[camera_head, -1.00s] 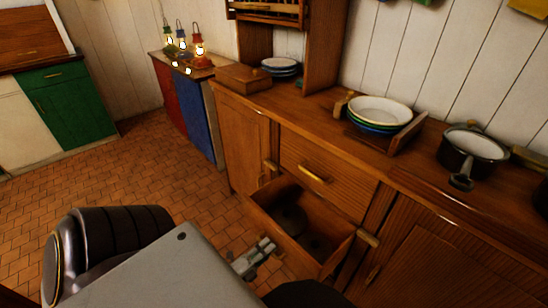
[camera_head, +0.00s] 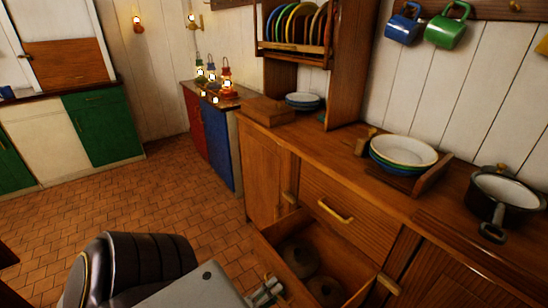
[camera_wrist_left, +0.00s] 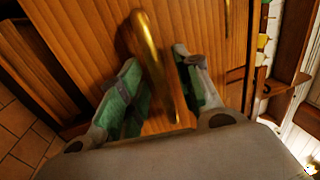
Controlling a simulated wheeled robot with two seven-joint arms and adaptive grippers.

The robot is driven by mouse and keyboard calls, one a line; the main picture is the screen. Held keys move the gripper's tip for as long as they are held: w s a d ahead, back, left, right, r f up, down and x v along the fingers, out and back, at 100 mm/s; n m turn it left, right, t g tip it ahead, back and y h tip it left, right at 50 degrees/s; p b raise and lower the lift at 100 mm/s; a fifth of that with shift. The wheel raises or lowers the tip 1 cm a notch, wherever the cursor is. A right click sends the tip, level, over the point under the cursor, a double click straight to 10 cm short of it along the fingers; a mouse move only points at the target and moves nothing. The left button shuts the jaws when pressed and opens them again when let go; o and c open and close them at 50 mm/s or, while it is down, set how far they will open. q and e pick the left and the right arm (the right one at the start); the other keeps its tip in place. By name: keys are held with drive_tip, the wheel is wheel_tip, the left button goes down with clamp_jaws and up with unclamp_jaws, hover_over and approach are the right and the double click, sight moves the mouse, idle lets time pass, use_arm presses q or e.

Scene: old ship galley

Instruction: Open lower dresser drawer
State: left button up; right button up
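The lower dresser drawer (camera_head: 315,262) stands pulled out below the closed upper drawer (camera_head: 350,215), with dark round pots (camera_head: 298,256) inside. Its front is partly cut off by the lower picture edge. My left gripper (camera_head: 268,290) is at the outer side of the drawer front, partly hidden by my arm. In the left wrist view its green-padded fingers (camera_wrist_left: 160,90) are apart, one on each side of a brass handle (camera_wrist_left: 158,65) on a wooden front. A gap shows on the left of the handle; contact on the right cannot be told. My right gripper is not in view.
The dresser top holds stacked bowls (camera_head: 403,152), a black pot (camera_head: 505,195) and a wooden box (camera_head: 266,111). Lit lanterns (camera_head: 225,80) stand on the red and blue cabinet (camera_head: 221,150). The tiled floor (camera_head: 165,190) to the left is clear.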

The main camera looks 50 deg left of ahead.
use_arm(q)
drive_tip(key=shift+s, duration=0.15)
drive_tip(key=v, duration=1.1)
drive_tip(key=shift+s, duration=0.35)
drive_tip(key=shift+a+f, duration=0.1)
drive_tip(key=shift+f, duration=0.05)
idle(0.4)
